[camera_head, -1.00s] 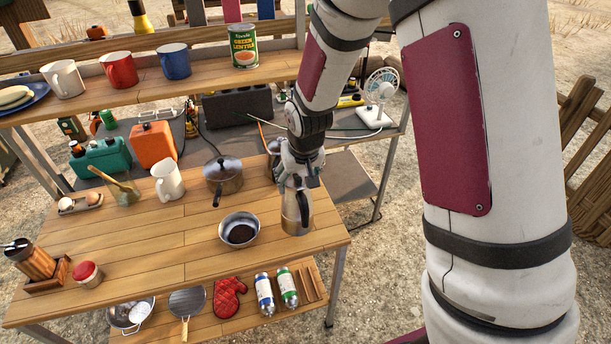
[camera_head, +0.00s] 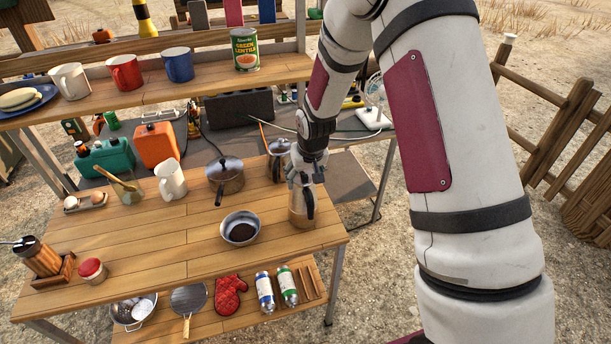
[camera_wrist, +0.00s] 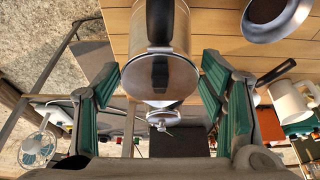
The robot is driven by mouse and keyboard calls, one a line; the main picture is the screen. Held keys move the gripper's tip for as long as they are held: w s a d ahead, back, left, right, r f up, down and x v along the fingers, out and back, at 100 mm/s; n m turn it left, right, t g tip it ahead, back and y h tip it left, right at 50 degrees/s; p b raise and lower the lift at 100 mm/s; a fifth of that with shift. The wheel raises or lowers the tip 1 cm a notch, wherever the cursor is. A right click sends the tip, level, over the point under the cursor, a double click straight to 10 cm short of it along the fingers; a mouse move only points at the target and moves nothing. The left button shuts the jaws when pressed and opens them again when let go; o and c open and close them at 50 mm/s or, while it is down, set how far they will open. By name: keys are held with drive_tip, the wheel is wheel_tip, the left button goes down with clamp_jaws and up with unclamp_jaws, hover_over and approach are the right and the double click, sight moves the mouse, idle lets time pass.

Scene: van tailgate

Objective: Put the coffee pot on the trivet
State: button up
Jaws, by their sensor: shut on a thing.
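The coffee pot (camera_head: 301,213) is a shiny metal pot with a dark handle, at the right end of the wooden table. It looks upright; whether its base touches the tabletop I cannot tell. My gripper (camera_head: 306,178) is around its upper part from above, shut on it. In the wrist view the pot (camera_wrist: 160,75) lies between the green finger pads, with its black handle at the top. I cannot make out a trivet for certain; slim wooden bars (camera_head: 312,282) lie on the lower shelf.
A metal bowl with dark contents (camera_head: 239,228) stands just left of the pot. A lidded saucepan (camera_head: 225,178) and another lidded pot (camera_head: 279,160) stand behind. A white mug (camera_head: 170,180) is farther left. The front middle of the table (camera_head: 170,245) is clear.

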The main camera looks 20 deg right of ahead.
drive_tip(key=shift+f, duration=0.2)
drive_tip(key=shift+s+f, duration=0.1)
drive_tip(key=shift+f, duration=0.45)
drive_tip(key=o, duration=1.9)
drive_tip(key=shift+r, duration=0.1)
